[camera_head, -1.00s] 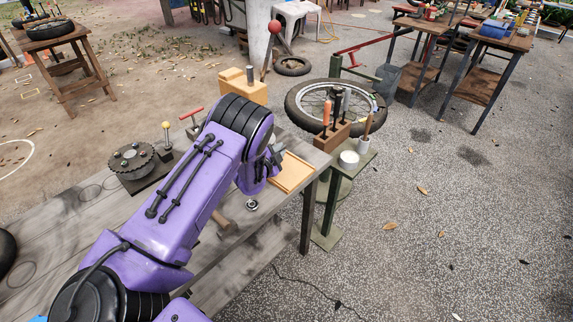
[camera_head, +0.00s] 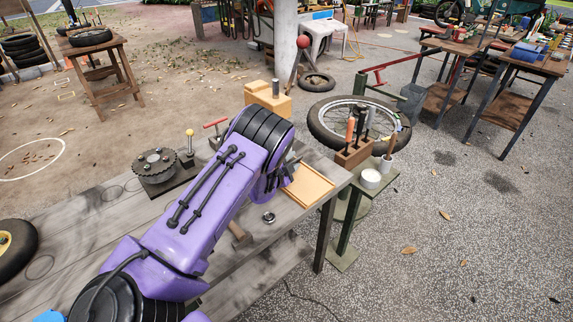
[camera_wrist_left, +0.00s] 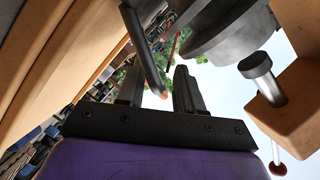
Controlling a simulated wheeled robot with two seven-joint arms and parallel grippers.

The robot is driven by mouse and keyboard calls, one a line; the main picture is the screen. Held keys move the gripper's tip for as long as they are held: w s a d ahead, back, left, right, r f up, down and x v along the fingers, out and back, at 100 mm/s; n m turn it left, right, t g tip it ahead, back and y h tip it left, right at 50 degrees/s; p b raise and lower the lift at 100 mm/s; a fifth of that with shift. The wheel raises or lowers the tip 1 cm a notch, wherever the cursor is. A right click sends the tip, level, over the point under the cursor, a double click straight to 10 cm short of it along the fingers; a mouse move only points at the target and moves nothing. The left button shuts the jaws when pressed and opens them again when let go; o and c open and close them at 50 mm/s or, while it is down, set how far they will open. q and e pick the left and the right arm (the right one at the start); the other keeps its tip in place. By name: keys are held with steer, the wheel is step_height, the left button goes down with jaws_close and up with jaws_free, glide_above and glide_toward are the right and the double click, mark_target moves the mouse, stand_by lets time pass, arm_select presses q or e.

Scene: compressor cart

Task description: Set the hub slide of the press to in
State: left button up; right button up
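My left gripper (camera_wrist_left: 157,72) is open, its two dark fingers apart. A dark rod (camera_wrist_left: 144,48) with an orange tip runs down between or in front of them; I cannot tell if they touch. A large grey round part (camera_wrist_left: 215,30) is above right of the fingers. I cannot tell which part is the press's hub slide. In the head view my purple left arm reaches over the bench, its gripper (camera_head: 290,163) mostly hidden behind the wrist, near a shallow wooden tray (camera_head: 308,187). A red T-handle (camera_head: 214,123) shows behind the arm. My right gripper is not in view.
A wooden block with a metal pin (camera_head: 268,103) stands behind the wrist. A toothed disc (camera_head: 155,166) is on the bench left of the arm. A tool block (camera_head: 354,153) and a wheel (camera_head: 326,127) are at right. A metal ring (camera_head: 268,217) lies on the bench.

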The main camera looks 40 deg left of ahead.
arm_select(q)
steer(key=b+v, duration=0.1)
steer(key=v, duration=0.8)
steer(key=shift+s, duration=0.15)
steer(key=shift+a, duration=0.1)
